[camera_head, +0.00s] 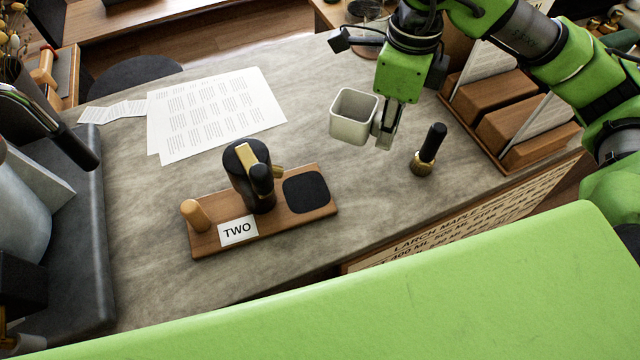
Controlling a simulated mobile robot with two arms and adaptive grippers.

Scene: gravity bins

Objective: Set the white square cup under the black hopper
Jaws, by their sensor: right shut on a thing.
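The white square cup (351,128) is held by its right-hand side in my right gripper (384,130). It is roughly upright with its open top showing. I cannot tell how far it is above the counter. The black hopper (238,163) stands on a wooden base (208,245) left of and nearer than the cup. The base carries a "TWO" card (238,231), a wooden knob at its left end, and a black square pad (306,192) at its right end. The cup is apart from the hopper and the pad. My left gripper is not in view.
A black-handled tool with a brass end (421,163) stands right of the cup. Printed sheets (215,110) lie at the back left. A wooden rack (500,110) stands at the right. A grey tray (95,240) is at the left. Counter between cup and base is clear.

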